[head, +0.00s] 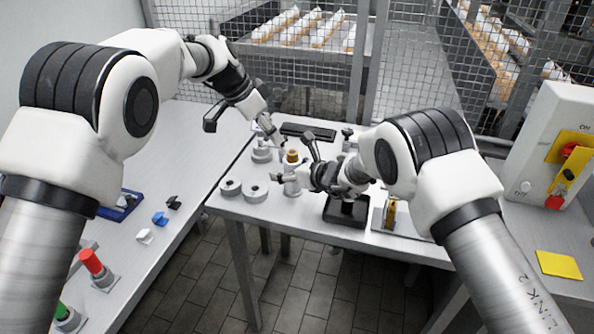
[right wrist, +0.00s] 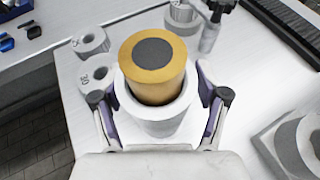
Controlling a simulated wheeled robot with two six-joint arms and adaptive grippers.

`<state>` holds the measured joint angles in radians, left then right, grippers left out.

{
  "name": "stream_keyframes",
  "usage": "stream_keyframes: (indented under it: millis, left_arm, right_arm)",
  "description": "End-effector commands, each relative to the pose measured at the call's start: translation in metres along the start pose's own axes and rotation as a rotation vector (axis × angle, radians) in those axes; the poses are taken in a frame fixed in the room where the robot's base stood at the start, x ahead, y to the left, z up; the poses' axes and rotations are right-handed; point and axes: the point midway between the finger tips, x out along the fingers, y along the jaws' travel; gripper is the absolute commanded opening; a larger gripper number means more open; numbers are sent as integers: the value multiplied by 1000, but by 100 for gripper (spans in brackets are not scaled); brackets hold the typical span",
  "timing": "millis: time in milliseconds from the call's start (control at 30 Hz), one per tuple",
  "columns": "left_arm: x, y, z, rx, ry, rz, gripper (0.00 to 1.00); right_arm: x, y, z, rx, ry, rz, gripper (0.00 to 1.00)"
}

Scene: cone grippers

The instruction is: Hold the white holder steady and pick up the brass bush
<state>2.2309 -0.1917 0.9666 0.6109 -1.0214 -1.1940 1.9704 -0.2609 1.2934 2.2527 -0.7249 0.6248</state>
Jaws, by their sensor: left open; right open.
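The brass bush (head: 292,155) stands upright in the white holder (head: 292,188) on the grey table. In the right wrist view the bush (right wrist: 140,75) is a gold cylinder with a dark disc on top, rising above the rim of the holder (right wrist: 157,122). My right gripper (head: 290,160) is open. In its wrist view its two fingers (right wrist: 158,92) stand on either side of the holder and bush; I cannot tell whether they touch. My left gripper (head: 271,136) is open and empty, just behind and left of the bush. A finger of it shows in the wrist view.
Grey rings (head: 255,193) lie left of the holder, and another stack (head: 262,152) stands behind it. A black tray (head: 308,131) lies at the back. A black block (head: 346,211) and a bracket stand to the right. The table's front edge is close.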

Motion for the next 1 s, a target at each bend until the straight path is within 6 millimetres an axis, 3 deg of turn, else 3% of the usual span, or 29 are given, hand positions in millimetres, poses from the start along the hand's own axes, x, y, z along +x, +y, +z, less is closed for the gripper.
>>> stream_keyframes:
  millis: [233, 267, 400, 433, 1000]
  left_arm:
    - [0, 0, 0, 0, 0, 0, 42]
    - [0, 0, 0, 0, 0, 0, 42]
    - [0, 0, 0, 0, 0, 0, 42]
    - [0, 0, 0, 0, 0, 0, 42]
    - [0, 0, 0, 0, 0, 0, 42]
  right_arm:
    - [2, 0, 0, 0, 1, -1, 74]
    - [2, 0, 0, 0, 1, -1, 67]
    - [2, 0, 0, 0, 1, -1, 17]
    - [2, 0, 0, 0, 1, -1, 10]
    - [2, 0, 0, -1, 2, -1, 10]
